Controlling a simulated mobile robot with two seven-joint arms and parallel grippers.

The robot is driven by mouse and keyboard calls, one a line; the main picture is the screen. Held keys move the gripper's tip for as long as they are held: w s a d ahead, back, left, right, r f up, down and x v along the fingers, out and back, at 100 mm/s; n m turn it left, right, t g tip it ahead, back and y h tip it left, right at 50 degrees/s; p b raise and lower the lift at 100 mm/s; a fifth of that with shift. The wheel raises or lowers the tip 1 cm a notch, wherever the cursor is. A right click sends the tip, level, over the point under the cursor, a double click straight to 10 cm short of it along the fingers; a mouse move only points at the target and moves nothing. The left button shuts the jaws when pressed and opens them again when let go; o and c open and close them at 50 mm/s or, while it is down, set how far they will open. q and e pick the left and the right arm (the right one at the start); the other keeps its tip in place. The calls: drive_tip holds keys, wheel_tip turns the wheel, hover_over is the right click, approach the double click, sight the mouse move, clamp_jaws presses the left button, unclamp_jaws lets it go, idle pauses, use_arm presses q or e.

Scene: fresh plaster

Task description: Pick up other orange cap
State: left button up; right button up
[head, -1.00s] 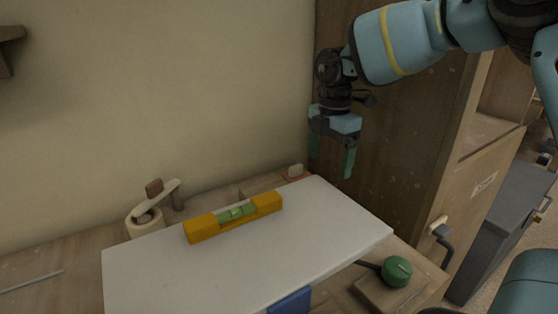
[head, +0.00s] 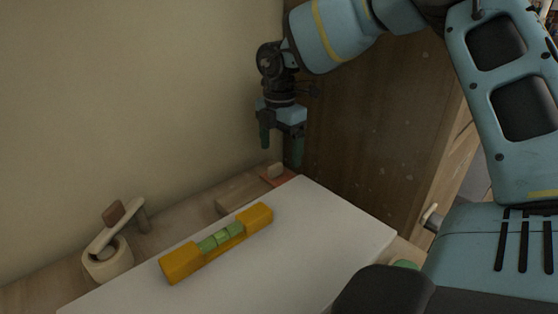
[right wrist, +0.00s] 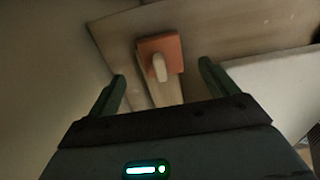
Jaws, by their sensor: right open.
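An orange bar with a green middle (head: 221,238) lies on a white board (head: 330,235). Its two orange ends, near (head: 180,264) and far (head: 256,217), look like caps on the green part. I see no separate loose orange cap. My right gripper (head: 281,150) is open and empty, pointing down, above the bench behind the board's far corner. In the right wrist view, a reddish-orange square plate with a pale handle (right wrist: 174,44) lies beyond and between the open fingers (right wrist: 162,76), apart from them. My left gripper is out of view.
A wooden block (head: 238,192) lies against the back wall. A tall brown cabinet side (head: 370,130) closes off the right. The board around the bar is clear.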

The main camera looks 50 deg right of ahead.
sight(279, 164)
drive_tip(key=shift+s+a+f, duration=0.1)
drive_tip(key=shift+f, duration=0.3)
drive_tip(key=shift+a+f, duration=0.15)
drive_tip(key=shift+f, duration=2)
drive_tip(key=c, duration=1.2)
drive_tip(key=shift+r, duration=0.1)
wheel_tip(279, 164, up, 10)
drive_tip(key=shift+f, duration=0.1)
